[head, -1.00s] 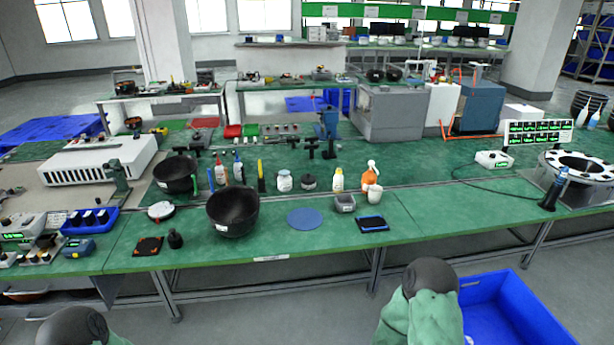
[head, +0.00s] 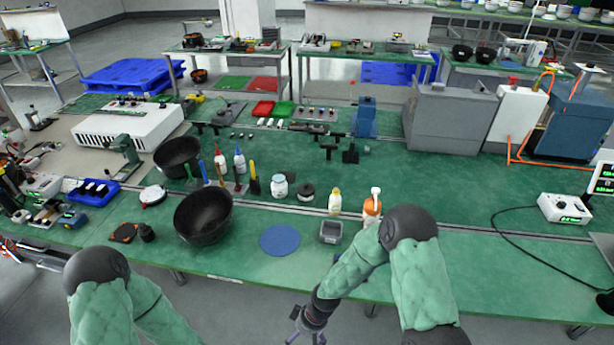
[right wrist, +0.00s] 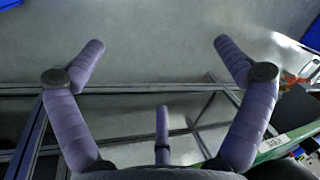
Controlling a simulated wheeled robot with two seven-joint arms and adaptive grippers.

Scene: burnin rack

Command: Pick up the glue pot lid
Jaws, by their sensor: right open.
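A small white jar (head: 280,186) with a label, which looks like the glue pot, stands mid-table in the head view. A low dark round piece (head: 306,192) sits just right of it; I cannot tell whether this is the lid. My right gripper (head: 306,337) hangs in front of the table's near edge at the bottom of the head view, apart from these things. In the right wrist view the right gripper (right wrist: 160,50) has its fingers wide apart with only floor and table frame beyond. My left arm shows at lower left; its gripper is out of view.
Two black bowls (head: 203,216) stand left of the jar. My right forearm covers part of the table's front edge.

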